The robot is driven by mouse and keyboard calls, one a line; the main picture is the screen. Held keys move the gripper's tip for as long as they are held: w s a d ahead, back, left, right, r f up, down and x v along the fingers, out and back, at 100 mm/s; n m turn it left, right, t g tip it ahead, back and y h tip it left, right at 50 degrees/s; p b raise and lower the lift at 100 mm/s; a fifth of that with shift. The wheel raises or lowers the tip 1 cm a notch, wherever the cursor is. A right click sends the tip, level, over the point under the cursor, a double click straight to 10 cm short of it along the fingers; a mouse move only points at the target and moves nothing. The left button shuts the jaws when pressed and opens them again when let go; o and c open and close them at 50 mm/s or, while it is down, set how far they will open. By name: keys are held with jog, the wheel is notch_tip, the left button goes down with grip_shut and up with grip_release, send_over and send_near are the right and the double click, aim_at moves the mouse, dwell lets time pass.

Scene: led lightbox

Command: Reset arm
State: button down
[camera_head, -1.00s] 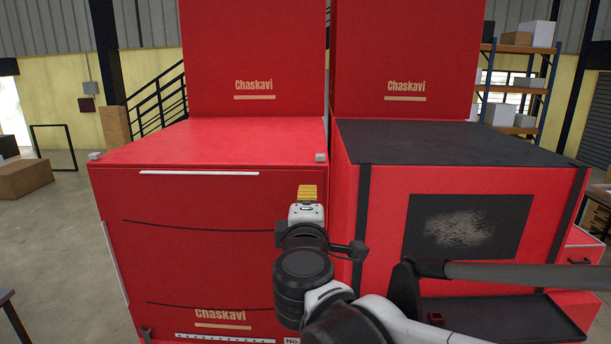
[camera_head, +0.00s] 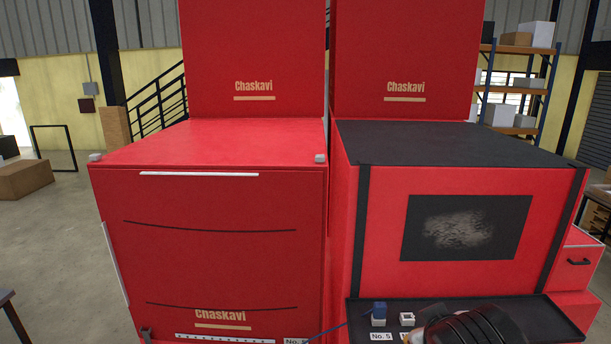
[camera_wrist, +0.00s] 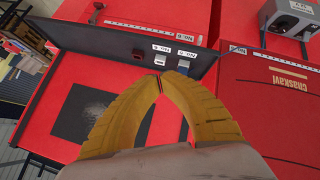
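My gripper (camera_wrist: 160,78) shows in the wrist view, with two curved yellow fingers whose tips meet. No thing shows between the tips. In the head view part of my arm (camera_head: 470,325) shows at the bottom right edge, over the black shelf, and the gripper itself is not seen there. In the wrist view the fingertips appear just in front of the black shelf (camera_wrist: 120,45) and its small parts; I cannot tell the gap.
A red cabinet (camera_head: 220,265) stands left, and a red cabinet with a black top (camera_head: 450,145) stands right. On the black shelf sit a blue-topped block (camera_head: 379,312) and a small white piece (camera_head: 407,319), near a "No. 5" label (camera_head: 381,337). A grey device (camera_wrist: 293,18) shows at top right.

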jog(key=s+a+f+m+g+y, duration=0.1)
jog(key=s+f+m+y, duration=0.15)
jog(key=s+f, duration=0.2)
notch_tip(320, 180, down, 37)
jog(key=s+b, duration=0.1)
jog(key=b, duration=3.6)
jog(key=shift+a+b, duration=0.35)
jog(key=shift+a, duration=0.1)
jog(key=shift+m, duration=0.25)
jog(key=shift+a, duration=0.1)
